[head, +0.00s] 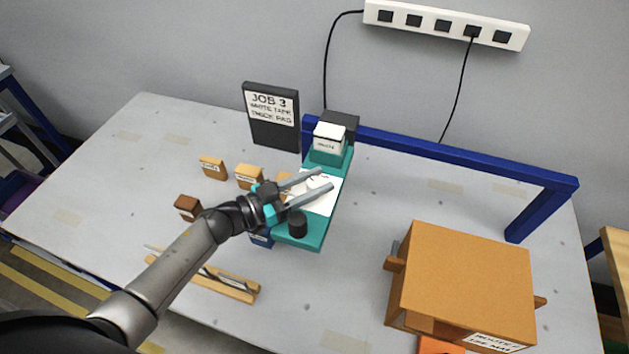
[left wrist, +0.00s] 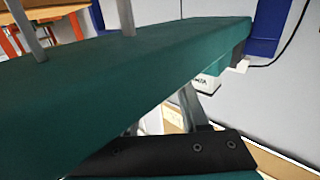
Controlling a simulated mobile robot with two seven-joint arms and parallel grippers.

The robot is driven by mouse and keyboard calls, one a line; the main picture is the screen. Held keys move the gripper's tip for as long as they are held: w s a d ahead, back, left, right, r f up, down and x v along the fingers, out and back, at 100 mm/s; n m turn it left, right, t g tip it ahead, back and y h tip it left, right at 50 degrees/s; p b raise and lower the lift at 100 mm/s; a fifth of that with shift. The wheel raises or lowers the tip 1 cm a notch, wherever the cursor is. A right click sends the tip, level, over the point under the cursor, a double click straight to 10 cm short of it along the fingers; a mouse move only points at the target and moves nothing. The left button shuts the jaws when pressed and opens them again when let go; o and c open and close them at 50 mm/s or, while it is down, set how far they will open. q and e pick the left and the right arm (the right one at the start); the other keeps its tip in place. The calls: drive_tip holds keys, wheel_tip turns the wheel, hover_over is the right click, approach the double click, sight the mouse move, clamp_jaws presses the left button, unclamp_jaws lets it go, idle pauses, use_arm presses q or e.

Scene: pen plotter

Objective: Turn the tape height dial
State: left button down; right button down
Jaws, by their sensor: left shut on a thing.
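The teal plotter (head: 286,238) stands on the grey table with a white panel (head: 322,204) on its top. My left gripper (head: 324,180) reaches over this panel from the left, its two long grey fingers either side of a small pale round dial (head: 317,183). The fingers are shut on this dial, partly hiding it; its marking is too small to read. A black knob (head: 298,223) sits on the plotter's near end, apart from the fingers. The left wrist view shows the teal body (left wrist: 120,75) close up, with the dial not clearly visible. My right gripper is not seen.
A white-topped block (head: 328,138) stands at the plotter's far end, beside a black job sign (head: 271,115). Small blocks (head: 212,167) and a wooden rack (head: 222,283) lie left. A large brown box (head: 465,280) stands right, below a blue frame (head: 440,153). The far left table is clear.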

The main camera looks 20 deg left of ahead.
use_arm(q)
drive_tip(key=m+g+h+b, duration=0.2)
drive_tip(key=shift+w+a+f+g, duration=0.1)
drive_tip(key=shift+f+g, duration=0.1)
drive_tip(key=shift+g, duration=0.2)
drive_tip(key=m+g+h+b, duration=0.1)
drive_tip(key=m+g+b, duration=0.3)
drive_tip(key=g+b, duration=0.2)
drive_tip(key=m+g+h+b, duration=0.2)
drive_tip(key=m+g+b, duration=0.2)
drive_tip(key=b, duration=0.4)
drive_tip(key=shift+g, duration=0.9)
drive_tip(key=shift+r+m+g+b, duration=0.2)
drive_tip(key=shift+m+g+b, duration=0.6)
drive_tip(key=shift+g+b, duration=0.5)
drive_tip(key=c, duration=0.7)
unclamp_jaws()
